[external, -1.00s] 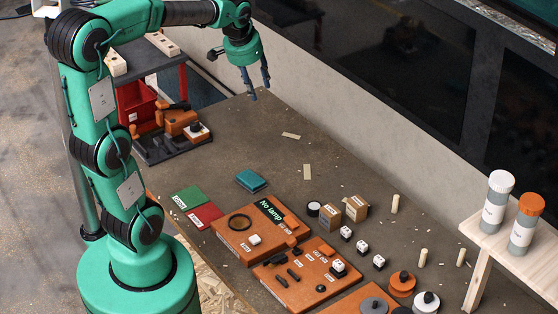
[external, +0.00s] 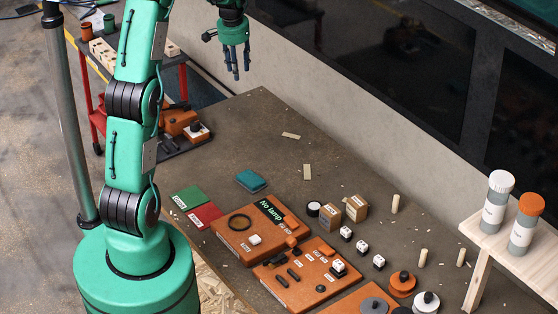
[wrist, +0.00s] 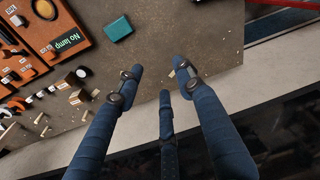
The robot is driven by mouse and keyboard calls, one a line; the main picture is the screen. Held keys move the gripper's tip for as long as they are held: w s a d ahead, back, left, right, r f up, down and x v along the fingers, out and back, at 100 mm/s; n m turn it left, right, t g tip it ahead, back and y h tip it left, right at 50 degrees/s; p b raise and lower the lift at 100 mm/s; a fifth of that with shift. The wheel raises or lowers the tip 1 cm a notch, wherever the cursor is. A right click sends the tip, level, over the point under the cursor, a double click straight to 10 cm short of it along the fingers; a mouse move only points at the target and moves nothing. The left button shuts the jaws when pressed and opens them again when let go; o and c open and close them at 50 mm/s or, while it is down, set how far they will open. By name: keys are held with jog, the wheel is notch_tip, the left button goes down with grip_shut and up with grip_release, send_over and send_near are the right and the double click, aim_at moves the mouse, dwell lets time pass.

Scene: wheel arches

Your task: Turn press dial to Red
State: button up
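No dial is clearly marked as the press dial, and the small labels are too small to read. A white block with a dark knob (external: 197,131) sits on the orange and black machine (external: 172,128) at the bench's far left. An orange panel (external: 297,277) in front carries black parts and a white block with a dark top (external: 338,268). My gripper (external: 236,74) is raised over the bench's back edge, fingers pointing down, apart from everything. In the wrist view my gripper (wrist: 158,76) has its fingers spread with nothing between them.
A "No lamp" panel (external: 236,241), green card (external: 187,197), red card (external: 207,215) and teal block (external: 251,180) lie on the bench. Small boxes (external: 357,206), dice-like cubes and pegs stand to the right. A shelf with two bottles (external: 496,203) is at far right. The bench's back middle is mostly clear.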

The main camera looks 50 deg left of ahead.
jog(key=a+f+n+p, duration=0.1)
jog(key=a+f+p, duration=0.1)
jog(key=a+f, duration=0.85)
jog(key=g+h+p, duration=0.1)
jog(key=p, duration=0.1)
send_over(195, 122)
notch_tip(195, 122, down, 8)
jog(key=f, duration=0.1)
jog(key=shift+s+r+n, duration=0.1)
jog(key=shift+r+n, duration=0.15)
jog(key=shift+n, duration=0.15)
jog(key=shift+f, duration=0.1)
jog(key=shift+f, duration=6.8)
jog(key=c, duration=0.9)
